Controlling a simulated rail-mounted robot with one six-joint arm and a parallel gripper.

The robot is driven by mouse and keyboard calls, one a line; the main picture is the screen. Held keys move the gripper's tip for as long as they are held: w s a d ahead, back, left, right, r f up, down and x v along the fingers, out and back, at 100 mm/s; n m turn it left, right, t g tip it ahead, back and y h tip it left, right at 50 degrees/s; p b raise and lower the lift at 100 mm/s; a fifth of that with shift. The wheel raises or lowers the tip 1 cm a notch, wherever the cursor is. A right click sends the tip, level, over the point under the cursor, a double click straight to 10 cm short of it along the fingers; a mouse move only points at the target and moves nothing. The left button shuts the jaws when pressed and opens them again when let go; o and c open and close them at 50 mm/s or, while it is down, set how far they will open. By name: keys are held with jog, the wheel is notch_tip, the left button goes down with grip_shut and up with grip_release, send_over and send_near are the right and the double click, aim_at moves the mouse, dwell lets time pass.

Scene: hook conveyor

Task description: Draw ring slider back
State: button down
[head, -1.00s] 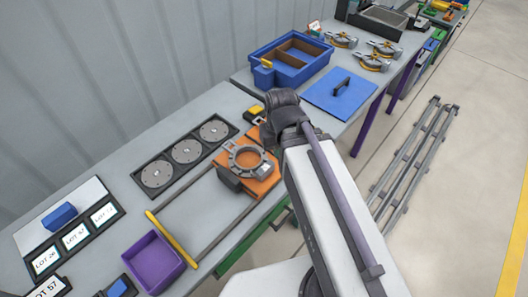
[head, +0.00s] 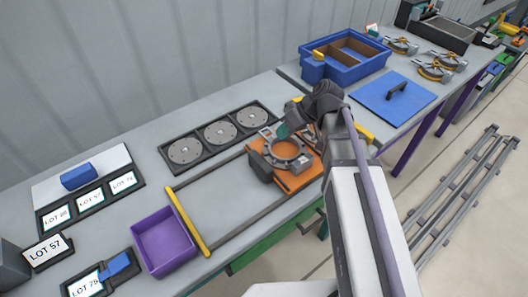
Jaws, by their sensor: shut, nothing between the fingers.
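The ring slider is an orange plate (head: 296,182) with a grey ring (head: 286,150) on top. It sits at the right end of two grey rails (head: 215,180), beside my arm. A dark block (head: 261,167) is on its left side. The yellow bar (head: 187,220) crosses the rails' left end, well apart from the slider. My gripper (head: 283,131) is shut and empty, at the ring's far edge in the picture. I cannot tell whether it touches the ring. My wrist and arm hide the area right of the slider.
A black tray with several grey discs (head: 221,132) lies behind the rails. A purple bin (head: 164,243) stands left of the yellow bar. Lot signs (head: 90,203) are farther left. A blue divided bin (head: 344,62) and blue lid (head: 396,94) are at the back right.

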aim_at(266, 156)
jog(key=b+x, duration=0.7)
jog(key=x, duration=0.2)
jog(key=shift+f+b, duration=0.25)
jog(key=shift+b, duration=0.1)
jog(key=shift+a+f, duration=0.25)
jog(key=shift+a, duration=0.15)
